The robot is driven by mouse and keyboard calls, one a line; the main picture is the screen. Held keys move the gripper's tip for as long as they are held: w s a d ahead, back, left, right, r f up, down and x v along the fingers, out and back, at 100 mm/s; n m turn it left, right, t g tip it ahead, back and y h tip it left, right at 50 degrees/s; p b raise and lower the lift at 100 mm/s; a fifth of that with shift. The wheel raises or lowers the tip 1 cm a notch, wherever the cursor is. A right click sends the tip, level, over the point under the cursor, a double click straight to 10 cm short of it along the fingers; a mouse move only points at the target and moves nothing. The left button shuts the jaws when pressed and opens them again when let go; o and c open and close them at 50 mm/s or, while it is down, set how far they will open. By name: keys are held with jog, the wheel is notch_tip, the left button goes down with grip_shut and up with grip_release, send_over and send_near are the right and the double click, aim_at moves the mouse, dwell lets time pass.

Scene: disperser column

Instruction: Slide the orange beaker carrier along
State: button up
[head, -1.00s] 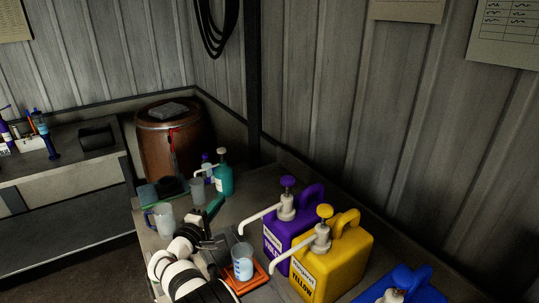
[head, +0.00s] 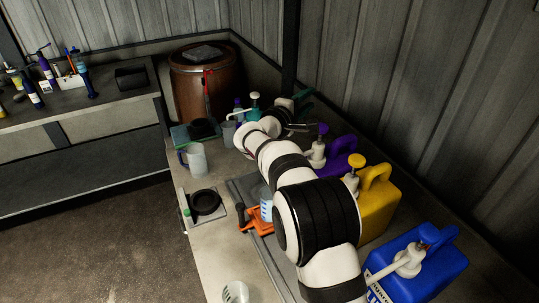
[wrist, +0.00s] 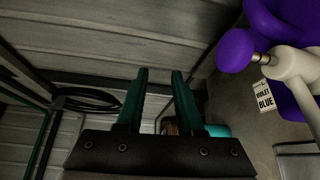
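The orange beaker carrier (head: 257,224) sits on a grey rail strip on the bench, partly hidden behind my arm in the head view. A clear beaker with blue marks (head: 266,209) stands in it. My gripper (head: 304,108) is beyond the carrier, up by the far bench end and apart from it. In the wrist view its two teal fingers (wrist: 159,82) are parted with nothing between them. The violet pump jug (head: 342,157) stands behind my arm, and its purple pump knob (wrist: 236,50) is right of the fingers. The carrier is not in the wrist view.
The yellow jug (head: 381,200) and blue jug (head: 425,266) line the wall side. A clear jug (head: 194,160), a black round item on a plate (head: 205,202) and a white cup (head: 235,292) stand on the open side. A brown barrel (head: 201,88) is at the back corner.

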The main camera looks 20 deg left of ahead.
jog(key=s+d+r+m+g+h, duration=0.1)
jog(key=s+d+m+g, duration=0.25)
jog(key=s+d, duration=0.45)
jog(key=s+d+r+m+g+h, duration=0.1)
jog(key=s+d+r+m+g, duration=0.3)
jog(key=d, duration=0.7)
jog(key=s+d+f+m+g+y, duration=0.1)
jog(key=s+d+f+m+y, duration=0.15)
jog(key=s, duration=0.45)
jog(key=s+d+f+m+g+y, duration=0.1)
jog(key=s+d+f+m, duration=0.1)
jog(key=s+d+m, duration=0.3)
jog(key=s+a+f+m+g+y, duration=0.1)
jog(key=s+a+f+m+y, duration=0.15)
jog(key=s, duration=0.45)
jog(key=s+a+f+m+g+y, duration=0.1)
jog(key=s+a+f+m, duration=0.15)
jog(key=s, duration=0.55)
jog(key=n+g, duration=0.5)
jog(key=n, duration=0.1)
send_over(242, 219)
jog(key=shift+h, duration=0.4)
jog(key=f, duration=0.8)
jog(key=shift+w+a+f, duration=0.1)
jog(key=shift+w+f, duration=0.15)
jog(key=shift+w, duration=0.1)
jog(key=f, duration=1.6)
jog(key=shift+a, duration=0.2)
